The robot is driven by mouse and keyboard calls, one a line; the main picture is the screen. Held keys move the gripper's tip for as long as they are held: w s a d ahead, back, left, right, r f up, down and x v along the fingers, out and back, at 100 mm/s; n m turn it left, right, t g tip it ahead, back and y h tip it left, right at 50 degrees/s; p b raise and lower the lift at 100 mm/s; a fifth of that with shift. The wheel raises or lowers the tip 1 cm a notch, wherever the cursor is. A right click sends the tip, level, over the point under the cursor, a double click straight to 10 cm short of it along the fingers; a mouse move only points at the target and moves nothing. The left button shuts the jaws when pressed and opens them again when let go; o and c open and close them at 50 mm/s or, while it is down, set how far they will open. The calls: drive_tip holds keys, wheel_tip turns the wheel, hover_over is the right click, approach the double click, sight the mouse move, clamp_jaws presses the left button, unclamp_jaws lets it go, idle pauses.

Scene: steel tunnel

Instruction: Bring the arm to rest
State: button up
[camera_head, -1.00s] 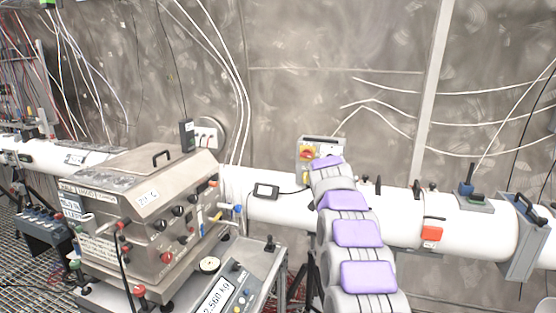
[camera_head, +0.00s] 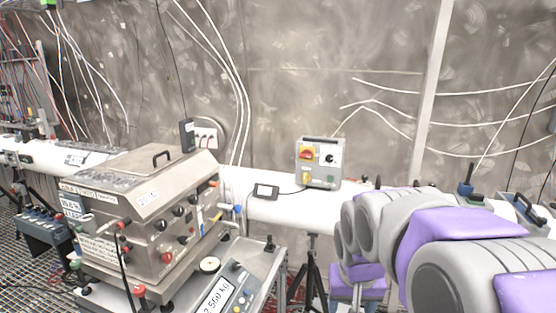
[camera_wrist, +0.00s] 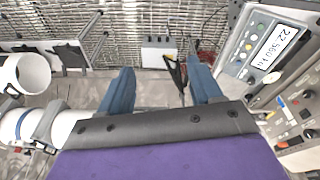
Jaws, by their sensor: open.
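My arm (camera_head: 440,245), grey with purple pads, is bent low at the right of the head view, in front of the white pipe. Its end is not clear there. In the wrist view my gripper (camera_wrist: 162,68) shows two blue fingers spread wide apart, with nothing held between them. Beyond the fingers are the grating floor and a black tripod. A purple and black part of my own arm fills the bottom of that view.
A steel machine (camera_head: 145,215) with knobs stands at the left. A scale display (camera_head: 218,297) sits beside it and also shows in the wrist view (camera_wrist: 270,48). The white pipe (camera_head: 285,210) runs along the wall.

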drive_tip(key=s+f+g, duration=0.2)
drive_tip(key=s+f, duration=0.1)
drive_tip(key=s, duration=1)
drive_tip(key=s+f+n+g, duration=0.1)
drive_tip(key=s+f, duration=0.3)
drive_tip(key=s, duration=0.9)
drive_tip(key=shift+s+a+f+g+y, duration=0.2)
drive_tip(key=shift+s+a+g+y, duration=0.15)
drive_tip(key=shift+g, duration=0.25)
drive_tip(key=shift+c, duration=0.3)
